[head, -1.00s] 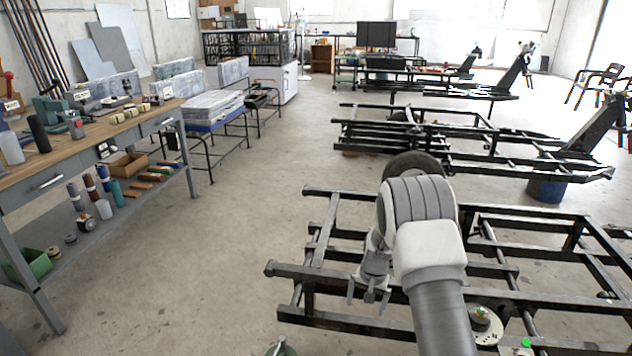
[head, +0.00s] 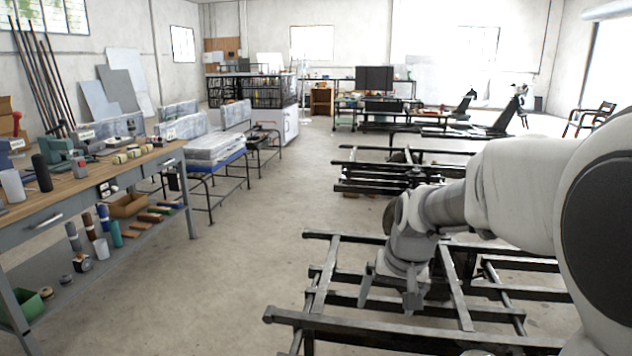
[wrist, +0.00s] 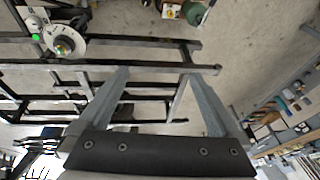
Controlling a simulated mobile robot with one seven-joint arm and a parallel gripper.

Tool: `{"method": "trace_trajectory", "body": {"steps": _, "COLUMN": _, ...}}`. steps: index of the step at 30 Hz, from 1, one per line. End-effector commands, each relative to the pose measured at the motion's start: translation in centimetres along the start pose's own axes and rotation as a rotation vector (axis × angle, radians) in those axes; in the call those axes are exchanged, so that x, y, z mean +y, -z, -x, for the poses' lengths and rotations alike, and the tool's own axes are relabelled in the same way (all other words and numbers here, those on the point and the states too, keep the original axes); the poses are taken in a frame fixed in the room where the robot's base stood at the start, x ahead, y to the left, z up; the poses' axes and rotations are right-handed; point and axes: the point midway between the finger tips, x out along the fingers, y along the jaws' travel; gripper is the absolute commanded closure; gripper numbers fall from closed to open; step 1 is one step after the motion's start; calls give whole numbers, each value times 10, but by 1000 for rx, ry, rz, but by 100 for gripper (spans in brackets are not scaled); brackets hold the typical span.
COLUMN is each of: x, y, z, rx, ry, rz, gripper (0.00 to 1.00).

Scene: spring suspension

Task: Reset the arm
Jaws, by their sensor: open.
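My gripper (head: 388,296) hangs over the nearest black metal frame (head: 345,328) in the head view, at the end of my white and grey arm. The arm comes in from the right and covers much of that side. In the wrist view my gripper (wrist: 160,88) has its two grey fingers apart with nothing between them. The black frame's bars (wrist: 110,66) lie beyond the fingers. I cannot tell how far above the bars the fingertips are.
A wooden-topped workbench (head: 75,184) stands on the left. More black frames (head: 362,187) stand farther back. Open concrete floor (head: 230,270) lies between bench and frames.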

Motion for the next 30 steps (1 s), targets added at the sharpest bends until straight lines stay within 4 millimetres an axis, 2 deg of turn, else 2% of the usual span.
{"method": "trace_trajectory", "body": {"steps": 1, "x": 0, "y": -8, "z": 14, "rx": 14, "ry": 2, "rz": 10, "gripper": 1}}
{"method": "trace_trajectory", "body": {"steps": 3, "x": 2, "y": -20, "z": 30, "rx": 29, "ry": 3, "rz": 24, "gripper": 1}}
{"method": "trace_trajectory", "body": {"steps": 12, "x": 10, "y": -75, "z": 85, "rx": 87, "ry": -4, "rz": 88, "gripper": 1}}
{"method": "trace_trajectory", "body": {"steps": 19, "x": 19, "y": -122, "z": 113, "rx": 135, "ry": -19, "rz": 135, "gripper": 1}}
{"method": "trace_trajectory", "body": {"steps": 27, "x": 32, "y": -178, "z": 129, "rx": 189, "ry": -46, "rz": 186, "gripper": 1}}
{"method": "trace_trajectory", "body": {"steps": 29, "x": 35, "y": -188, "z": 133, "rx": 200, "ry": -53, "rz": 196, "gripper": 1}}
{"method": "trace_trajectory", "body": {"steps": 30, "x": 31, "y": -178, "z": 153, "rx": 195, "ry": -52, "rz": 194, "gripper": 1}}
